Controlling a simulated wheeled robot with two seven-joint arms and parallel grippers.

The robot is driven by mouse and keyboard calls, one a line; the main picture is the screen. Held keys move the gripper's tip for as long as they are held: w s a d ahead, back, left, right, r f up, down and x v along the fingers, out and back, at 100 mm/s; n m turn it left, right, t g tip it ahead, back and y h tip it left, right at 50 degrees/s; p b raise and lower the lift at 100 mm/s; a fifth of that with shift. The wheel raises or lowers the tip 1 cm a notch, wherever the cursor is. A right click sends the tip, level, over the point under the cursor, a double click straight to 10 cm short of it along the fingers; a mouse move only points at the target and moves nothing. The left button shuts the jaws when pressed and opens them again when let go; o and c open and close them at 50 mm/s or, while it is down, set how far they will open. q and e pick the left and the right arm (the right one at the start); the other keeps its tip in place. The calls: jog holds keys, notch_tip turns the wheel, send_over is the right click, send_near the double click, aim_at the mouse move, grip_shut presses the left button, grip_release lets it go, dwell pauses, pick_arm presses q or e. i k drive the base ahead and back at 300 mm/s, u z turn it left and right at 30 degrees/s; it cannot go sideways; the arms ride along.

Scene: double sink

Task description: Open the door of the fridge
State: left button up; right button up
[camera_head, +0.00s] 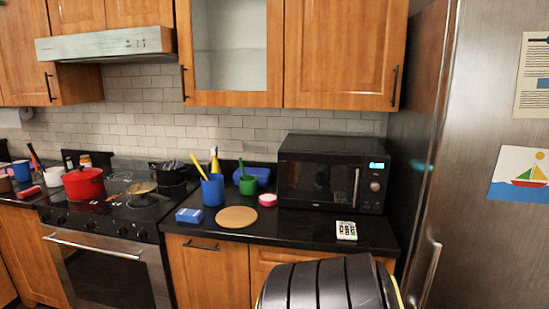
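The fridge (480,215) stands at the right edge of the head view, tall with a brushed grey metal front and a dark side. Its door looks shut, with no gap visible. A long upright upper handle (441,95) runs along the left part of the front, and a lower handle (431,270) shows beneath it. A paper note (535,75) and a sailboat drawing (520,176) are stuck on the front. The fridge's right side and bottom are outside the picture. Neither of my grippers is in view.
A dark ribbed rounded shape (325,285) fills the bottom centre; I cannot tell what it is. A stove (100,225) stands farther left.

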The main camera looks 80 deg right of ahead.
aim_at(469, 249)
jog(key=u, duration=0.55)
jog(key=k, duration=0.35)
jog(key=z, duration=4.55)
